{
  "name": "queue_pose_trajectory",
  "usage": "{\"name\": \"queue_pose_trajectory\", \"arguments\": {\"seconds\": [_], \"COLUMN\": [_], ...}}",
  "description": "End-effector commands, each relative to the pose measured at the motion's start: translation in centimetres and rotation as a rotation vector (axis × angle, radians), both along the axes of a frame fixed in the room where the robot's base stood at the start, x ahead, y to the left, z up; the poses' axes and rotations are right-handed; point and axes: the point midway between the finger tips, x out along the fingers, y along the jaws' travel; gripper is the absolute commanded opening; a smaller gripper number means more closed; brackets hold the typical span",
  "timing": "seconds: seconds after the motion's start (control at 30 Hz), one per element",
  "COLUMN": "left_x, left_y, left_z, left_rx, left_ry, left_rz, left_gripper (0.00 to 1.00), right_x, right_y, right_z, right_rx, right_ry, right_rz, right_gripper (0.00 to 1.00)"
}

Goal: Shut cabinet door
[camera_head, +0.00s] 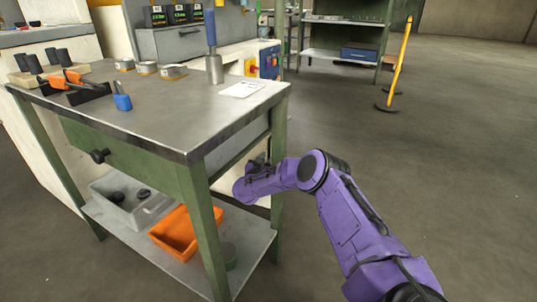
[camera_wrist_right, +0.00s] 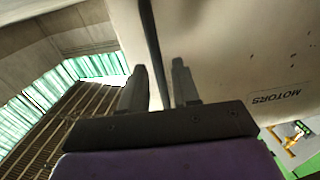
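A pale panel (camera_wrist_right: 235,50) marked MOTORS fills the upper right of the right wrist view, its lettering upside down; it looks like the cabinet door. A dark edge strip runs down its left side. My right gripper (camera_wrist_right: 160,88) has its two dark fingers apart, one on each side of this strip; contact is unclear. In the head view my right gripper (camera_head: 258,163) is low beside the workbench's right side, near a pale cabinet surface partly hidden by the bench and arm. My left gripper is not in view.
A green workbench (camera_head: 150,135) with a metal top stands close on the left. Its lower shelf holds a grey bin (camera_head: 130,205) and an orange bin (camera_head: 180,232). A yellow post (camera_head: 399,65) stands at back right. The floor on the right is clear.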

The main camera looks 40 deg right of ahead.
Motion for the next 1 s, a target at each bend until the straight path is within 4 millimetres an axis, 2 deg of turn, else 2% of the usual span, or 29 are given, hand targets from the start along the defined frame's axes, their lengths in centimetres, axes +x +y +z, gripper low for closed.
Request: {"name": "queue_pose_trajectory", "arguments": {"seconds": [0.03, 0.1, 0.3, 0.43, 0.67, 0.77, 0.8, 0.87, 0.9, 0.97, 1.0], "left_x": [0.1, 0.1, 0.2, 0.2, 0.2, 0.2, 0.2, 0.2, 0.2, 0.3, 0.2], "left_y": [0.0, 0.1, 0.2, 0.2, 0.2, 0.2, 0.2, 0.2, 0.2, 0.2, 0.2], "left_z": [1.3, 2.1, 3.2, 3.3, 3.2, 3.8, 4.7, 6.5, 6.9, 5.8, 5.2], "left_rx": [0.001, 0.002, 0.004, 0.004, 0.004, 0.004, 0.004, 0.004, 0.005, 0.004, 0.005], "left_ry": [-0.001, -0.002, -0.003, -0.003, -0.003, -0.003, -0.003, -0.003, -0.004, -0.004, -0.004], "left_rz": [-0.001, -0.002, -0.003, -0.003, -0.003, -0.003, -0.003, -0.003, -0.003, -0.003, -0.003], "left_gripper": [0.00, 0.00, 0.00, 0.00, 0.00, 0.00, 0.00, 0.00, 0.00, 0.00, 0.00], "right_x": [-0.4, -1.2, -3.0, -3.5, -3.6, -3.7, -3.8, -4.7, -6.2, -9.8, -12.9], "right_y": [1.4, 2.9, 6.4, 7.2, 7.4, 8.1, 9.3, 12.6, 15.6, 19.7, 21.9], "right_z": [0.7, 0.8, 0.4, 0.2, 0.1, 0.1, -0.2, -1.5, -4.0, -9.3, -12.3], "right_rx": [0.001, 0.000, 0.000, 0.000, 0.000, 0.005, 0.016, 0.057, 0.112, 0.224, 0.302], "right_ry": [0.003, 0.002, 0.001, 0.000, -0.001, 0.005, 0.014, 0.047, 0.090, 0.182, 0.248], "right_rz": [0.007, 0.007, 0.005, 0.003, 0.002, 0.029, 0.074, 0.197, 0.298, 0.418, 0.471], "right_gripper": [0.31, 0.31, 0.31, 0.31, 0.31, 0.01, 0.00, 0.00, 0.00, 0.00, 0.00]}}
